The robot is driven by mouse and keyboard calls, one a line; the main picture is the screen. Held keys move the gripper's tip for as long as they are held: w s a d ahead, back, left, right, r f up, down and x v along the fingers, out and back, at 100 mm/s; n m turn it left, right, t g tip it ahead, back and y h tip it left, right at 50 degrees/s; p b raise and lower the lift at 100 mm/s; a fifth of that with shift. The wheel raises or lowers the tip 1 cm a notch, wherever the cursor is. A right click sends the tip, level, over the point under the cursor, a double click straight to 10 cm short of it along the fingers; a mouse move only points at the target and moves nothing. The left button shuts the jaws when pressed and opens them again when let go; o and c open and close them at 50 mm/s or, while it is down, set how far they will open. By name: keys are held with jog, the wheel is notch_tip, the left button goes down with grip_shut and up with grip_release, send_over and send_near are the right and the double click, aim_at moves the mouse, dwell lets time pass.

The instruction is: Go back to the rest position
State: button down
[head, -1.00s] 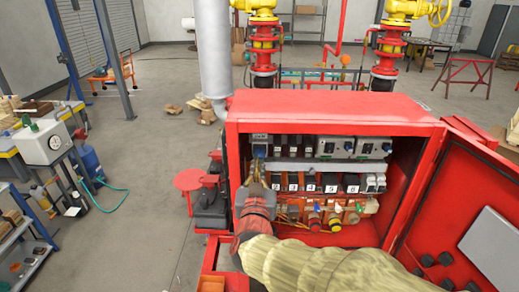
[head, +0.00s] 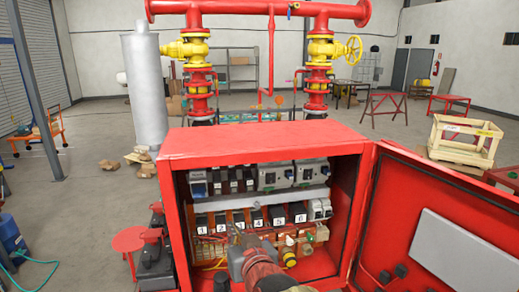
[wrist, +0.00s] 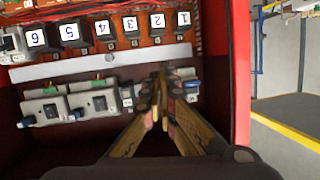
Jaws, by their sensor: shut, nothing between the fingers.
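My gripper (wrist: 158,90) is shut and empty in the wrist view. Its two fingers meet in front of the red cabinet's inside, near the breaker row. In the head view my gripper (head: 238,238) is at the cabinet's lower opening, in front of the numbered black modules. The red cabinet (head: 262,140) stands open. Numbered modules 1 to 6 (head: 240,221) sit on the lower row, and grey breakers and switch units (head: 275,177) on the upper row. The wrist view shows these rows upside down. Whether the fingertips touch anything is unclear.
The open cabinet door (head: 440,225) stands to the right. Its wall (wrist: 238,60) shows close beside the gripper in the wrist view. A grey vertical cylinder (head: 145,90) and red pipes with yellow valves (head: 195,48) rise behind. Open floor (head: 75,200) lies to the left.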

jog(key=s+d+f+m+g+h+b, duration=0.1)
jog(key=s+d+f+g+b, duration=0.3)
jog(key=s+d+f, duration=0.6)
jog(key=s+d+f+m+g+h+b, duration=0.2)
jog(key=s+d+f+g+h+b, duration=0.2)
jog(key=s+d+f+b, duration=0.3)
jog(key=s+d+f, duration=0.4)
jog(key=s+d, duration=0.4)
jog(key=d, duration=0.1)
jog(key=shift+d+f+h, duration=0.3)
jog(key=shift+d, duration=0.05)
jog(key=shift+s, duration=0.1)
